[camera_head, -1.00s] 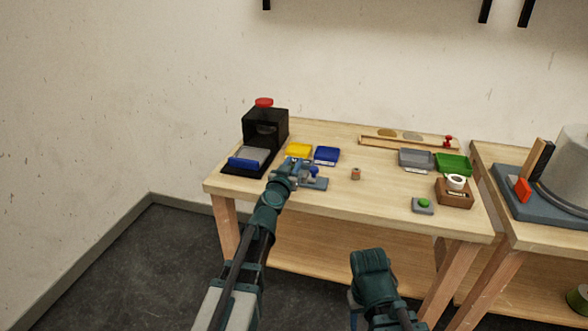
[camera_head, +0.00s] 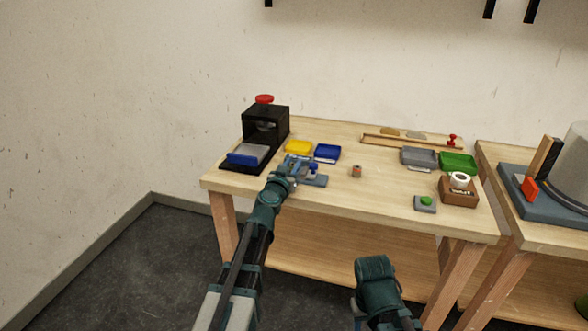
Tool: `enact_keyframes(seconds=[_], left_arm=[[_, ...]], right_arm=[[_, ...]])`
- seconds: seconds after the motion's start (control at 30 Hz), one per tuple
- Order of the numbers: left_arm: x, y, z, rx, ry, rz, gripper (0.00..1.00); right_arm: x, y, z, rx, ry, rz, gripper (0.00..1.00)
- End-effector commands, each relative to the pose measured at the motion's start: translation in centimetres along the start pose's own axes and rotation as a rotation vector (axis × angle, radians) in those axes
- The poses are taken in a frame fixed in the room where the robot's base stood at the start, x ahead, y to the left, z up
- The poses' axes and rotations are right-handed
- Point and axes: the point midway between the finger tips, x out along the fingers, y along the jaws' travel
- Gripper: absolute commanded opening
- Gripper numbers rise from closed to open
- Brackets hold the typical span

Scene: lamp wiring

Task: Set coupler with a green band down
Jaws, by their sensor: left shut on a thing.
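My left gripper (camera_head: 299,164) is over the front left part of the workbench, at a small grey-blue fixture (camera_head: 316,181) with a blue part on it. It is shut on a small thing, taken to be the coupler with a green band. The gripper hides most of that thing, and I cannot make out a green band. Whether it touches the fixture I cannot tell. Of my right arm only a dark teal link shows at the bottom; its gripper is not in view.
A yellow tray (camera_head: 299,147) and a blue tray (camera_head: 327,153) lie just behind. A black press-like box (camera_head: 266,125) with a red knob stands at the left. A small brownish piece (camera_head: 356,171) stands mid-bench. Grey (camera_head: 419,157) and green (camera_head: 457,161) trays are at the right.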

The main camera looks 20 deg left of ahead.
Motion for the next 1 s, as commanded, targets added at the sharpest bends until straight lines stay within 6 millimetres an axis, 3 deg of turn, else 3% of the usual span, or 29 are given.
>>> enact_keyframes(seconds=[0.27, 0.3, 0.47, 1.0], left_arm=[[0.03, 0.02, 0.64, -0.001, 0.000, 0.000, 0.00], [0.01, 0.03, 0.56, -0.001, 0.000, 0.001, 0.33], [-0.04, 0.00, 0.53, -0.002, 0.000, 0.000, 0.59], [-0.14, -0.33, 0.15, -0.003, 0.000, -0.006, 0.59]], right_arm=[[0.63, -0.06, -0.04, 0.000, 0.000, 0.000, 0.50], [0.55, -0.05, -0.03, 0.000, 0.000, 0.000, 0.50], [0.52, -0.05, -0.03, 0.000, 0.000, 0.000, 0.50], [0.15, -0.02, -0.01, 0.000, 0.000, 0.000, 0.50]])
